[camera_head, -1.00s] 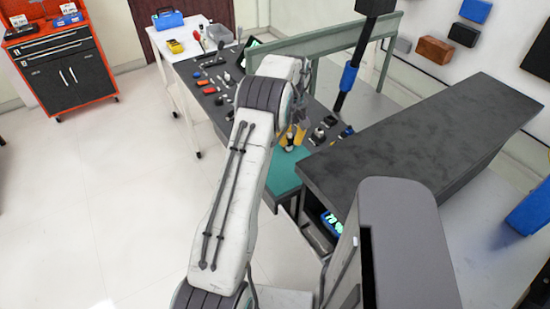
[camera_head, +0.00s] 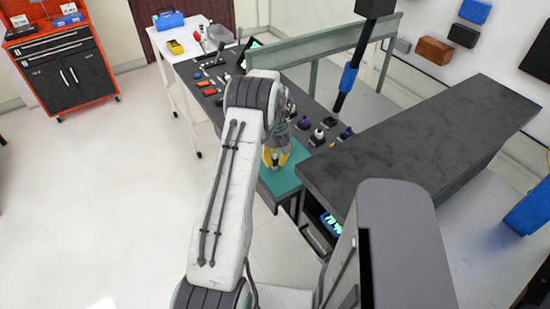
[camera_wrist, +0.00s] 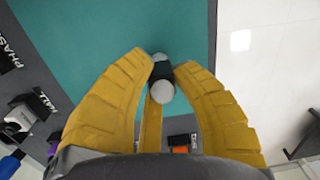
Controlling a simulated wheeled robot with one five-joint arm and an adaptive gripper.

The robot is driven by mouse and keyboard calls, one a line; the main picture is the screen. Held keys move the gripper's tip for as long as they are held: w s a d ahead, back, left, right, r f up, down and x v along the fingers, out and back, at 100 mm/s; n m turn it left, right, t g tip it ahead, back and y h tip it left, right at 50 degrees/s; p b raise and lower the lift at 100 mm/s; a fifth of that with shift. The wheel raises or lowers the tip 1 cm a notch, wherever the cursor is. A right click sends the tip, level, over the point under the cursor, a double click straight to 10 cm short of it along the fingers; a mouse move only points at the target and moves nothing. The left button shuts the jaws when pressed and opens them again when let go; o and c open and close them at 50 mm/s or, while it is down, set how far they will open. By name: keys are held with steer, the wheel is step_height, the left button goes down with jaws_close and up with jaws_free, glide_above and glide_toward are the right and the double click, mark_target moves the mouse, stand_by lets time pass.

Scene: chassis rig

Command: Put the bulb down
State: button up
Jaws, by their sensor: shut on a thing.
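My gripper (camera_head: 275,158) has yellow fingers, and in the wrist view (camera_wrist: 162,68) their tips are closed on the bulb (camera_wrist: 162,91). The bulb has a white round end, a black collar and a pale tip on the far side. The teal mat (camera_wrist: 110,30) lies beneath the bulb in the wrist view, and in the head view the mat (camera_head: 281,180) shows under and in front of the fingers. I cannot tell whether the bulb touches the mat. In the head view the bulb cannot be made out at the fingertips.
A dark bench (camera_head: 222,72) with several small parts runs behind the mat. A grey-topped counter (camera_head: 420,130) stands close on the right. A green frame (camera_head: 325,42) and a black post with a blue sleeve (camera_head: 348,78) rise behind. Small labelled parts lie left in the wrist view.

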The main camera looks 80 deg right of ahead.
mark_target(275, 157)
steer(key=shift+f, duration=0.15)
steer(key=o, duration=0.9)
steer(key=r+b, duration=0.1)
steer(key=r, duration=1.1)
steer(key=shift+d+r, duration=0.1)
steer(key=shift+d, duration=0.1)
